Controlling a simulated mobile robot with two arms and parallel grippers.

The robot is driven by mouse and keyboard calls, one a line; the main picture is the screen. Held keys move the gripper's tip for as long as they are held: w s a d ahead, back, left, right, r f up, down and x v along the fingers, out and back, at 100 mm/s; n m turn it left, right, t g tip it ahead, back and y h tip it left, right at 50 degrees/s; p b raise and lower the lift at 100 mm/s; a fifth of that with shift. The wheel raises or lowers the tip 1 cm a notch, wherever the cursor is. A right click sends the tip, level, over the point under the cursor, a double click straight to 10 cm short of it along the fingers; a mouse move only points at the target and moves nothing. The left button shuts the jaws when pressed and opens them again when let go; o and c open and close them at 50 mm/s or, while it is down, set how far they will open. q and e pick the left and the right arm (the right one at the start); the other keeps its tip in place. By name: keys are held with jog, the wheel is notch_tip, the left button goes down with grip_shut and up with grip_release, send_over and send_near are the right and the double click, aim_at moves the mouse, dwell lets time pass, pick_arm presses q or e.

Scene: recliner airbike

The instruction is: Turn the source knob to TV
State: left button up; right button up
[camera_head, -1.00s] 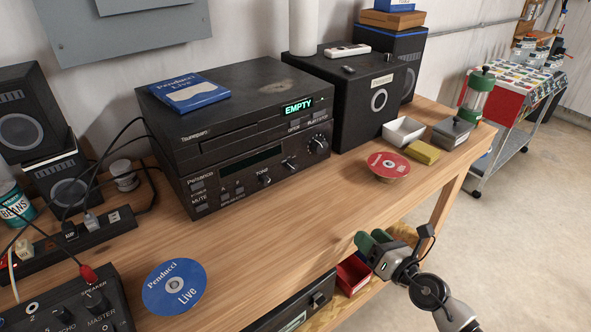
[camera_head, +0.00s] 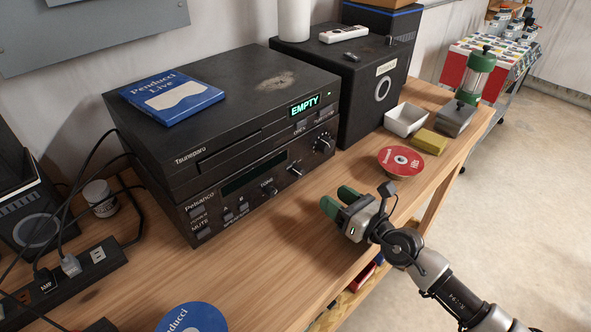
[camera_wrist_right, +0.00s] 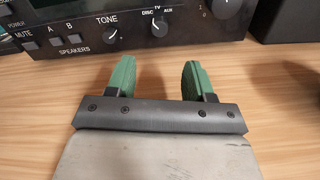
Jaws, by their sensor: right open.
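The source knob (camera_head: 295,171) is the small black middle knob on the front of the lower black stereo unit (camera_head: 215,217). In the right wrist view the source knob (camera_wrist_right: 160,27) sits under the labels DISC, TV and AUX; I cannot tell surely which one its pale mark points to. My right gripper (camera_head: 338,199) is above the table in front of the stereo, empty, its green fingers apart. In the right wrist view the gripper (camera_wrist_right: 156,63) points at the panel, with the knob ahead between the finger lines, not touched. My left gripper is out of view.
The tone knob (camera_wrist_right: 114,35) is left of the source knob, and the large volume knob (camera_head: 324,145) is right. A red disc (camera_head: 400,160), white tray (camera_head: 405,119) and yellow block (camera_head: 429,141) lie to the right. The wood between gripper and stereo is clear.

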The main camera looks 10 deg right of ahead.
aim_at(302, 175)
jog(key=shift+w+a, duration=0.15)
jog(key=shift+w, duration=0.15)
jog(key=x, duration=0.8)
jog(key=shift+w+a, duration=0.15)
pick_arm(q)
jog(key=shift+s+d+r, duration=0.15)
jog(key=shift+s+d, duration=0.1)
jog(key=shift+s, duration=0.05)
pick_arm(e)
jog(key=shift+w+a, duration=0.4)
jog(key=shift+w, duration=0.15)
jog(key=shift+c, duration=0.5)
jog(key=c, duration=0.8)
jog(key=shift+c, duration=0.2)
